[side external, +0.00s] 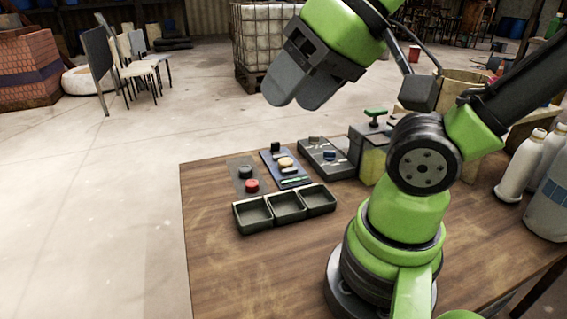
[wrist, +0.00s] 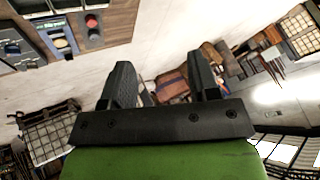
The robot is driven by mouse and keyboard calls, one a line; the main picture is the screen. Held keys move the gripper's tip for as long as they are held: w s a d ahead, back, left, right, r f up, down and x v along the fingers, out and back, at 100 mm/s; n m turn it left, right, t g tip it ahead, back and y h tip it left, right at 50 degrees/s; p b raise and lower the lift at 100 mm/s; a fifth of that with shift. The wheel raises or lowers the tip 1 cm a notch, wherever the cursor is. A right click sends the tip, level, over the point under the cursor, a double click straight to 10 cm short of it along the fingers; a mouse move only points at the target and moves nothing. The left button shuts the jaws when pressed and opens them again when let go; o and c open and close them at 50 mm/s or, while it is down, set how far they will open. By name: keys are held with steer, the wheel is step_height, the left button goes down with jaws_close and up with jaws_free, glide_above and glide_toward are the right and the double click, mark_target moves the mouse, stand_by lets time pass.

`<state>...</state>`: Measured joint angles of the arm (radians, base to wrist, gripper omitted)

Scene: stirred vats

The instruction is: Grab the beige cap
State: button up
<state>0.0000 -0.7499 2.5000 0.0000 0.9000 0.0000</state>
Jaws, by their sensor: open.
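My gripper (side external: 293,103) is high above the table, well above and apart from the cap. Its two fingers are spread and nothing is between them; they also show in the wrist view (wrist: 164,82).
A dark three-part tray (side external: 285,206) lies in front of the plates. A red button (side external: 252,186) and a dark button (side external: 246,172) are left of the cap. A grey plate (side external: 326,158) and a yellow vat (side external: 372,164) stand to the right. White bottles (side external: 522,165) stand at far right. The table's front left is clear.

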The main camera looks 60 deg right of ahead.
stand_by(0.4)
steer(key=o, duration=0.4)
steer(key=shift+c, duration=0.2)
